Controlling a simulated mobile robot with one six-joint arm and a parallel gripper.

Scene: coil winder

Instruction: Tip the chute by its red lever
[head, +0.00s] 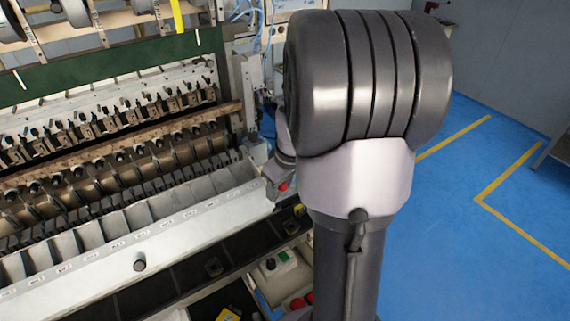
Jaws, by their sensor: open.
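The chute appears to be the long pale grey trough (165,236) along the machine's front, with dividers and small labels on its front wall. A small red part (283,187), which looks like the lever's end, shows near the chute's right end. My arm fills the middle of the head view. My gripper (272,168) is only partly in view, small, left of the big arm link and close above the red part. It is open; I cannot tell whether it touches the lever. The lever's shaft is hard to make out.
Below stands a control box (276,268) with a green button and red parts nearby. Blue floor (450,220) with yellow lines is clear at right.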

